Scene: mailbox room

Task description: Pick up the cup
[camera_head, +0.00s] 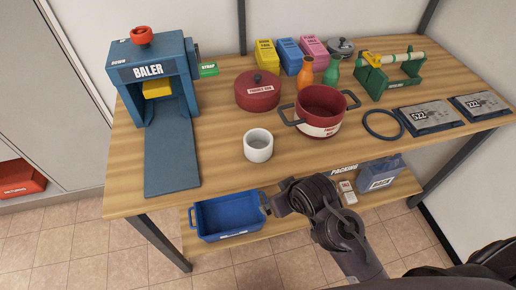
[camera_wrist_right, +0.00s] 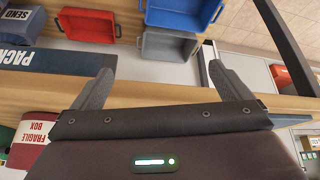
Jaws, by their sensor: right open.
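The cup (camera_head: 258,146) is pale grey, open-topped and upright on the wooden table, near its front edge. My right gripper (camera_head: 268,208) is in front of the table's front edge, below the cup in the head view and apart from it. In the right wrist view its two fingers (camera_wrist_right: 161,66) are spread wide with nothing held between them. I cannot make out the cup in the right wrist view. My left gripper is not in view.
A red pot (camera_head: 319,113) stands right of the cup, with a red lid (camera_head: 257,92) behind. The blue baler (camera_head: 155,75) and its ramp (camera_head: 172,165) are at left. A blue bin (camera_head: 230,215) sits on the lower shelf. Bare tabletop (camera_head: 222,130) lies left of the cup.

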